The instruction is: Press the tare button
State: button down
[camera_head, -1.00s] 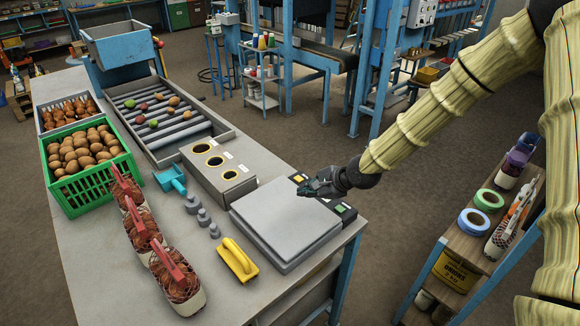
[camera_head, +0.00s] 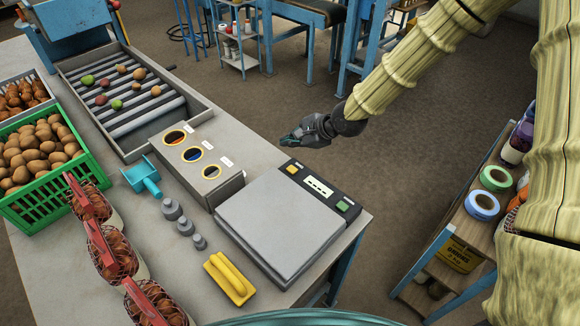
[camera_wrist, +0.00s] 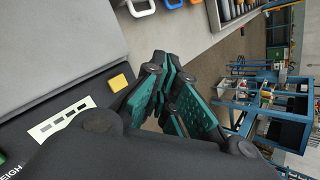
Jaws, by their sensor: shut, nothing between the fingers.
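The scale (camera_head: 280,225) has a grey square plate and a dark control strip along its far right side. The strip carries a yellow button (camera_head: 293,170), a pale display (camera_head: 319,187) and a green button (camera_head: 343,206). No tare label is readable. My gripper (camera_head: 287,141) is shut and empty, beyond the strip's yellow-button end and apart from it. In the wrist view the yellow button (camera_wrist: 118,82) lies just left of my green-padded fingers (camera_wrist: 168,95). The display (camera_wrist: 61,119) shows there too, and the green button is cut by the left edge.
A box with three round holes (camera_head: 200,160) stands beside the scale. Grey weights (camera_head: 185,226), a yellow handled tool (camera_head: 230,278), a teal scoop (camera_head: 142,176) and netted sacks (camera_head: 110,250) lie left. A side shelf (camera_head: 470,232) stands right.

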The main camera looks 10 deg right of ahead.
jog(key=s, duration=0.1)
jog(key=b, duration=0.4)
send_over(291, 171)
jog(key=w, duration=0.1)
notch_tip(291, 171, down, 6)
jog(key=shift+w+a+r, duration=0.1)
jog(key=shift+r, duration=0.05)
jog(key=shift+f, duration=0.3)
jog(key=shift+s+f+b, duration=0.3)
jog(key=shift+s+b, duration=0.5)
jog(key=shift+s, duration=0.1)
jog(key=shift+s+f, duration=0.1)
jog(key=shift+f, duration=0.2)
jog(key=shift+w+f+b, duration=0.15)
jog(key=shift+w+f, duration=0.2)
jog(key=shift+f, duration=0.25)
jog(key=shift+w+f+b, duration=0.15)
jog(key=shift+w+f, duration=0.2)
jog(key=shift+f, duration=0.25)
jog(key=shift+s+r, duration=0.35)
jog(key=shift+s, duration=0.15)
jog(key=shift+w+f, duration=0.2)
jog(key=shift+w, duration=0.05)
